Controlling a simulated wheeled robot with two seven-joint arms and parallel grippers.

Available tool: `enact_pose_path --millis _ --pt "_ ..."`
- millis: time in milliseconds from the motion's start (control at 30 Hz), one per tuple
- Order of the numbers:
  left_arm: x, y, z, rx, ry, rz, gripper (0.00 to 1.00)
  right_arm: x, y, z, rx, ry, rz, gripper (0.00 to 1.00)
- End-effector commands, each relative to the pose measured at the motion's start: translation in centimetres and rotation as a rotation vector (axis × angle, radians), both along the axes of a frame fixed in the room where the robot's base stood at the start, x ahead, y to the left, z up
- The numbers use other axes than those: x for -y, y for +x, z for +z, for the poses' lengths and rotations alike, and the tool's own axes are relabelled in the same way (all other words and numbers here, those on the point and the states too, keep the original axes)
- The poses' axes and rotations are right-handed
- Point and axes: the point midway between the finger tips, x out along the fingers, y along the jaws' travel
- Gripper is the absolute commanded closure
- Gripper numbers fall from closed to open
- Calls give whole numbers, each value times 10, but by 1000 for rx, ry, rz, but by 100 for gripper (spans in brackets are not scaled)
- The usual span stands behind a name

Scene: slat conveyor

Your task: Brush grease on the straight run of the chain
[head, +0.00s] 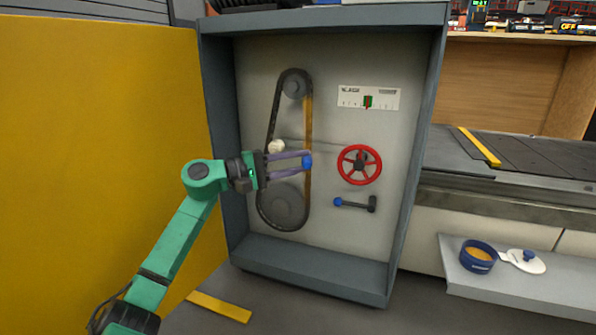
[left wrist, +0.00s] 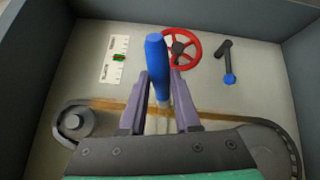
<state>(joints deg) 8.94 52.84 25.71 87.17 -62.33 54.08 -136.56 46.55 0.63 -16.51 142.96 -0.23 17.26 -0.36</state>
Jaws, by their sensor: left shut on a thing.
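My left gripper (head: 306,161) is shut on a blue-handled brush (head: 307,162), in front of the chain's right straight run. In the left wrist view the blue handle (left wrist: 156,58) stands up between the purple fingers (left wrist: 160,112). The bristles are hidden, so I cannot tell whether they touch the chain. The dark chain (head: 270,110) loops around an upper sprocket (head: 293,88) and a larger lower one (head: 284,208). Its right straight run (head: 309,115) looks golden-yellow, also in the left wrist view (left wrist: 112,104). A blue pot (head: 478,257) holds yellow grease. My right gripper is out of view.
Right of the chain are a red handwheel (head: 360,165), a blue-knobbed lever (head: 355,204) and a scale plate (head: 385,98). The cabinet walls (head: 420,150) stand around them. A white lid (head: 525,261) lies beside the pot on a shelf. A yellow panel (head: 100,150) stands left.

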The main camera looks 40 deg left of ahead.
Motion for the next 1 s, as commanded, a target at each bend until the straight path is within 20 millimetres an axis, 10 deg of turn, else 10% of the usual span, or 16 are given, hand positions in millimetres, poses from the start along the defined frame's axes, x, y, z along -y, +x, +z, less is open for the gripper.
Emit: enact_pose_path --millis 1000 --pt "-1 2 74 -1 -2 0 100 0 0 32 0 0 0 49"
